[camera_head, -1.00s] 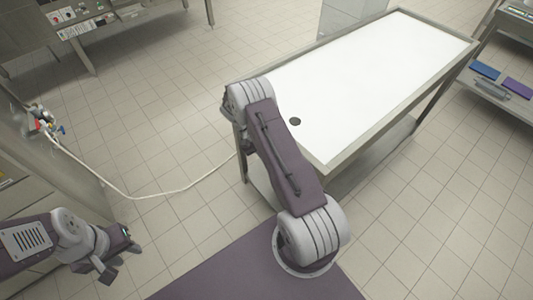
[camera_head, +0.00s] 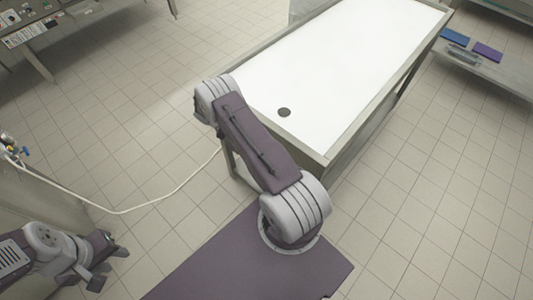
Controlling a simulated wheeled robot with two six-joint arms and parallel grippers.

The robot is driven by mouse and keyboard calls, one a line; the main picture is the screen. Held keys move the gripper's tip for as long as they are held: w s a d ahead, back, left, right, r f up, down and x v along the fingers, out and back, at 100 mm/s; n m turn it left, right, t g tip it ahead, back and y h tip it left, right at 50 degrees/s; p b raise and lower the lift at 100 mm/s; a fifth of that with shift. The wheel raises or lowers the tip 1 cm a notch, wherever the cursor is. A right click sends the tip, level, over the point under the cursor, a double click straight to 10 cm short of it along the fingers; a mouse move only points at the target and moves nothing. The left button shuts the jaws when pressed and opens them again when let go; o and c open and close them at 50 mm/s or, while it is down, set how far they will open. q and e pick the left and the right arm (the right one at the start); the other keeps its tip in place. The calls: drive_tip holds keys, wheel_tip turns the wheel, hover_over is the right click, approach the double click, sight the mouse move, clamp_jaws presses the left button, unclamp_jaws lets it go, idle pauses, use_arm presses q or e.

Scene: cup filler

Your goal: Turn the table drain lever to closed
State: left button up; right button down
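The steel table (camera_head: 345,150) with a white top stands at upper centre, and a dark round drain hole (camera_head: 284,112) shows near its near end. I cannot make out the drain lever; the space under the table's near end is partly hidden by my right arm. My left gripper (camera_head: 112,264) is at lower left, well away from the table, with its fingers apart and nothing seen between them. My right arm crosses in front of the table's near left corner, and its gripper is hidden.
A pale hose (camera_head: 150,206) runs along the floor from a fitting with a blue handle (camera_head: 24,151) at the left edge towards the table. A shelf (camera_head: 500,66) with blue and purple items stands at right. Tiled floor is clear between.

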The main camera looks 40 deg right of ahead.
idle(0.4)
drive_tip(key=c, duration=1.2)
unclamp_jaws()
drive_tip(key=shift+r, duration=0.1)
